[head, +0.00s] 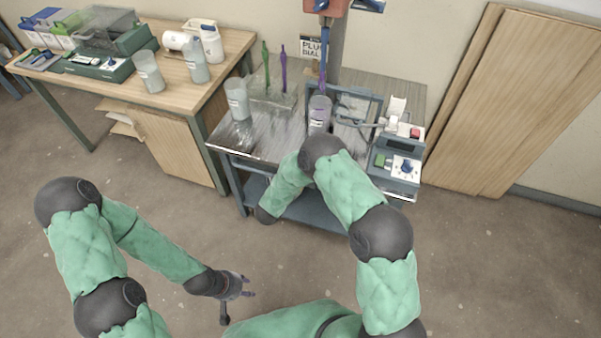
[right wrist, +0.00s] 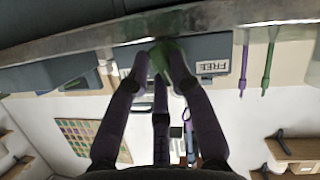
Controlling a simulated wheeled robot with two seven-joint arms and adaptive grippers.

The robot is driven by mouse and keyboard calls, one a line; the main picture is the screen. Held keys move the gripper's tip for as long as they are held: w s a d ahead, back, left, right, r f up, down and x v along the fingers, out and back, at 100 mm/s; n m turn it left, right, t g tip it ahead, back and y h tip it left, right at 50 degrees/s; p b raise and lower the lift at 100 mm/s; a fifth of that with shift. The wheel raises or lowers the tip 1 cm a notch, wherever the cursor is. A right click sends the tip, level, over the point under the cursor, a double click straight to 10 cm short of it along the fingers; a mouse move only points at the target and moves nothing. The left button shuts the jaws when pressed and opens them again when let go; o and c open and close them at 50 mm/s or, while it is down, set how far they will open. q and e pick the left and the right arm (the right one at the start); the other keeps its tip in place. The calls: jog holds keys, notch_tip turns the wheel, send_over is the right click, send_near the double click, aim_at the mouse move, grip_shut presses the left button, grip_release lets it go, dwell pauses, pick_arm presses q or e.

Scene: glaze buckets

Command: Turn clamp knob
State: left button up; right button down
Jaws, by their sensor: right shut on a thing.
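In the right wrist view, my right gripper (right wrist: 157,68) is shut on a dark green rounded thing (right wrist: 178,62), which looks like the clamp knob. The knob sits just beside a long metal edge, and its far side is hidden by the fingers. In the head view, the right arm reaches down at the front of the metal-topped bench (head: 262,148). Its gripper and the knob are hidden there. My left gripper (head: 246,287) hangs over bare floor at the lower left, its fingers apart and empty.
A clear bucket (head: 319,112) stands on the bench beneath a hanging mixer. A grey bucket (head: 237,100) stands at the bench's left, and a control box (head: 397,165) at its right. A wooden table (head: 185,92) with more containers is at the left. Front floor is clear.

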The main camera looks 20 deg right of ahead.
jog(key=shift+w+a+f+n+g+h, duration=0.1)
jog(key=shift+a+n+g+h, duration=0.1)
jog(key=shift+n+h, duration=0.9)
jog(key=shift+w+a+n+g+h, duration=0.15)
jog(key=shift+n+h, duration=0.45)
jog(key=shift+n, duration=1)
jog(key=shift+s+d, duration=0.1)
jog(key=c, duration=1.1)
grip_release()
jog(key=v, duration=1.2)
